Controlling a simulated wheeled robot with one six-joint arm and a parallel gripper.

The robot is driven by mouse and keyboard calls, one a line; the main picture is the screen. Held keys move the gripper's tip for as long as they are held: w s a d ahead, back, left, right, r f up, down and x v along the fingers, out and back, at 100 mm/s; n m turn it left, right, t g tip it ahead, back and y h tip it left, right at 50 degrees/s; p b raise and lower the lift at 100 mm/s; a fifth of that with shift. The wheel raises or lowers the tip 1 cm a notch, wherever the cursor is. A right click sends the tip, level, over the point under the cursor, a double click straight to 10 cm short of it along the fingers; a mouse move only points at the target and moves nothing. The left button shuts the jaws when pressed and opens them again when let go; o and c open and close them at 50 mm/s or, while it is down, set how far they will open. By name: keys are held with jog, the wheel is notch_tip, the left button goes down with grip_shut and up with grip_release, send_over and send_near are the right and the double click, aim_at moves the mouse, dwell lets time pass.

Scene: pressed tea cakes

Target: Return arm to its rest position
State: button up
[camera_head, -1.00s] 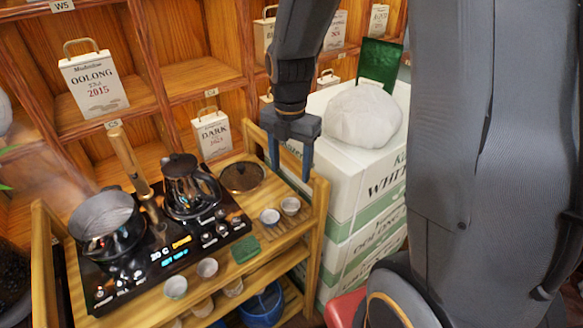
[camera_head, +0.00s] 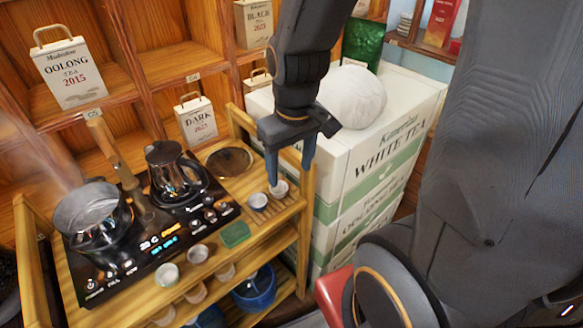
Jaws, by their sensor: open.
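My gripper (camera_head: 287,172) hangs from my dark arm, pointing down, over the right end of the wooden tea cart (camera_head: 222,262). Its two grey-blue fingers are apart with nothing between them. The fingertips show just above or in front of two small cups (camera_head: 258,201) on a slatted patch of the cart; I cannot tell whether they touch. My arm covers part of the shelf and of the boxes behind it.
The cart carries a hob (camera_head: 150,235) with a steaming pot (camera_head: 95,215) and a dark kettle (camera_head: 173,175). Stacked white tea boxes (camera_head: 385,150) bearing a round white bundle (camera_head: 352,97) stand right of my gripper. A wooden shelf (camera_head: 180,63) stands behind.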

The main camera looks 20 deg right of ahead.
jog(key=shift+s+m, duration=0.4)
jog(key=shift+m, duration=0.6)
